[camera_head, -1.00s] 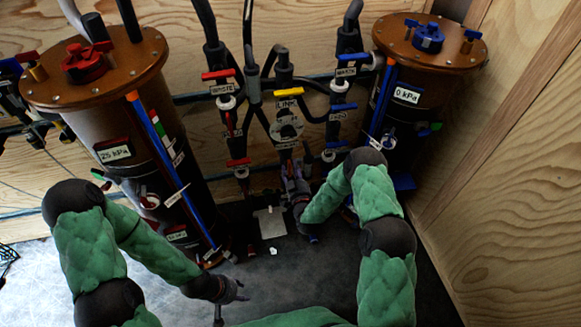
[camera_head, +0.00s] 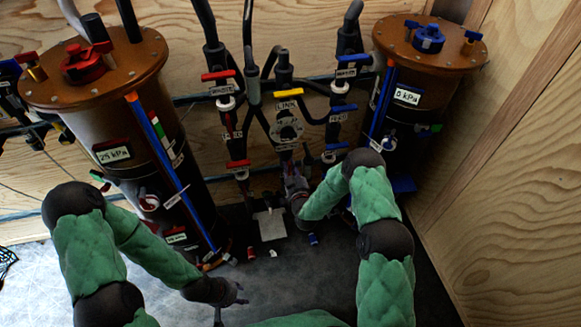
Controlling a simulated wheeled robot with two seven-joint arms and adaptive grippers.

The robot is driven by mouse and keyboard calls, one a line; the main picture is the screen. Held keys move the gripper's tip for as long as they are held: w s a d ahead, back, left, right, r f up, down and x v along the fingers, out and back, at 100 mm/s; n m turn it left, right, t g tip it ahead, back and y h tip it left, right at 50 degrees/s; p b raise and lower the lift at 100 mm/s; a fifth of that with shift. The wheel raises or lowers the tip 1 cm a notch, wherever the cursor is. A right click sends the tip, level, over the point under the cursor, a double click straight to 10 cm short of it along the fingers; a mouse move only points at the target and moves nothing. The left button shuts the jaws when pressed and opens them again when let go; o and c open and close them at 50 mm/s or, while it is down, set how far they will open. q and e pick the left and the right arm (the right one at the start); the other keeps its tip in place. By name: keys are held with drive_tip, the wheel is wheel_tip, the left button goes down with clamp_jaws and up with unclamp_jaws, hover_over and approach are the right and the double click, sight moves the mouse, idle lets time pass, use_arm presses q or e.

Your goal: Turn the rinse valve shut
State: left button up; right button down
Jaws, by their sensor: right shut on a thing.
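Valves with coloured handles sit on black pipes between two brown tanks, and I cannot surely read which label marks the rinse valve. My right gripper (camera_head: 291,172) is low on the middle pipe, below the round gauge-like fitting (camera_head: 287,130) under the LINK label. It is shut on a small part there, seemingly a valve handle, which the gripper mostly hides. A red handle (camera_head: 238,164) is to its left and a blue handle (camera_head: 337,146) to its right. My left gripper (camera_head: 230,303) is low over the floor, open and empty, away from the valves.
The left tank (camera_head: 115,105) reads 25 kPa and the right tank (camera_head: 385,105) reads 0 kPa. A plywood wall closes off the right. A pale plate (camera_head: 271,224) and a small blue piece (camera_head: 313,240) are on the dark floor below the pipes.

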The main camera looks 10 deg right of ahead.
drive_tip(key=shift+f+m, duration=0.1)
drive_tip(key=shift+m, duration=0.2)
drive_tip(key=shift+d+f+m+b, duration=0.35)
drive_tip(key=shift+m+b, duration=0.95)
drive_tip(key=shift+m, duration=1.55)
drive_tip(key=shift+d+f+m+b, duration=0.4)
drive_tip(key=shift+m+b, duration=0.85)
drive_tip(key=shift+m, duration=1.65)
drive_tip(key=shift+d+f+m+b, duration=0.15)
drive_tip(key=shift+f+m+b, duration=0.35)
drive_tip(key=shift+m+b, duration=1.6)
drive_tip(key=shift+m+p, duration=0.8)
drive_tip(key=shift+m, duration=0.15)
drive_tip(key=c, duration=1.1)
unclamp_jaws()
drive_tip(key=shift+c, duration=0.2)
